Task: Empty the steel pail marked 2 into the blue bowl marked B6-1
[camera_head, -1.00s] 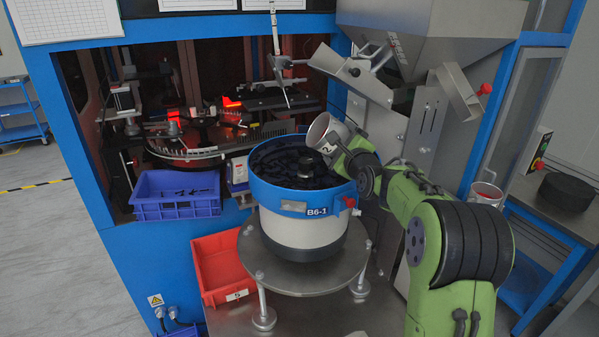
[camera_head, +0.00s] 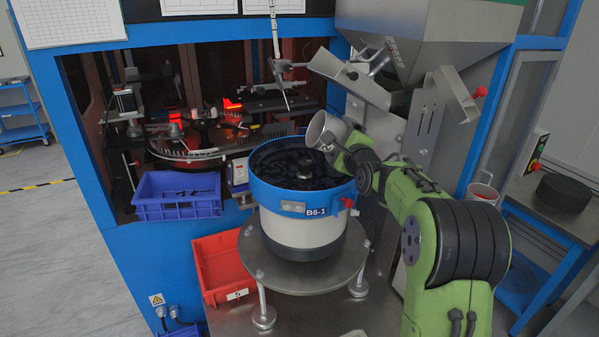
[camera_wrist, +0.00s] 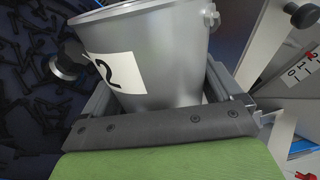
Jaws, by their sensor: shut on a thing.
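The steel pail (camera_head: 318,130) marked 2 is tilted over the right rear rim of the blue bowl (camera_head: 280,196) marked B6-1. Its open mouth faces left and toward the camera; no parts show in it. My gripper (camera_wrist: 158,100) is shut on the pail, which fills the middle of the wrist view (camera_wrist: 150,60) with its 2 label showing. In the head view the jaws are hidden behind the pail and my wrist. The bowl holds many dark parts, which also lie at the left of the wrist view.
A steel hopper and chute (camera_head: 350,78) stand just behind the pail. A blue bin (camera_head: 178,208) with dark parts is left of the bowl, and a red bin (camera_head: 215,262) is below it. Another pail (camera_head: 484,196) stands at the right.

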